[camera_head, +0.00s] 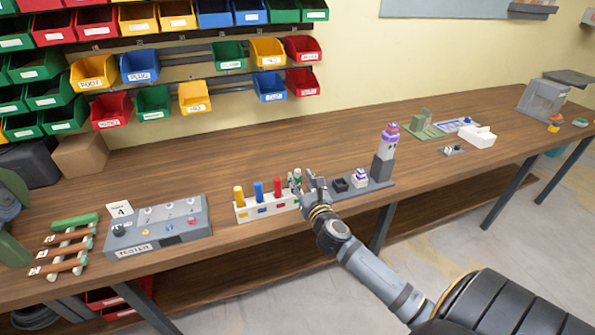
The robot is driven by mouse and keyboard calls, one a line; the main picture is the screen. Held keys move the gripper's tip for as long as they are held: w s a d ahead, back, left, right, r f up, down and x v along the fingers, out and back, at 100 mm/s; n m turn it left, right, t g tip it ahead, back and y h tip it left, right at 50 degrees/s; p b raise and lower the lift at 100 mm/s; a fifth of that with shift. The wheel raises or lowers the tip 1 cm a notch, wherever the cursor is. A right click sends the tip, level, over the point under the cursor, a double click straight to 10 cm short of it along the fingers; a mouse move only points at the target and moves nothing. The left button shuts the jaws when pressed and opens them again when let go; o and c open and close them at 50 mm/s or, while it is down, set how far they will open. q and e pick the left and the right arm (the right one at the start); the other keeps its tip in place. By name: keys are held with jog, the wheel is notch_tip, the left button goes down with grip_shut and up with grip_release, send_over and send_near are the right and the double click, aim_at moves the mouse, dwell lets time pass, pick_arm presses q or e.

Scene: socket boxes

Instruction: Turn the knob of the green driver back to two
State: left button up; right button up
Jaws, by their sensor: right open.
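A white rack (262,211) stands on the bench and holds a row of upright drivers. The yellow (239,196), blue (258,190) and red (277,187) drivers show clearly. The green driver (297,174) stands at the rack's right end, with a pale and green top. My right gripper (308,182) is open right beside the green driver and covers part of it. I cannot tell whether a finger touches it. The knob's setting is too small to read. My left gripper is out of view.
A grey tester box (160,228) and a small rack with a green bar (74,223) stand at left. A dark grey fixture (383,170) with a purple-topped white part (389,138) stands right of my gripper. Colored bins hang behind. The bench (220,168) behind the rack is clear.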

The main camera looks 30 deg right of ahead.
aim_at(298, 174)
jog(key=shift+x, duration=1.65)
grip_shut()
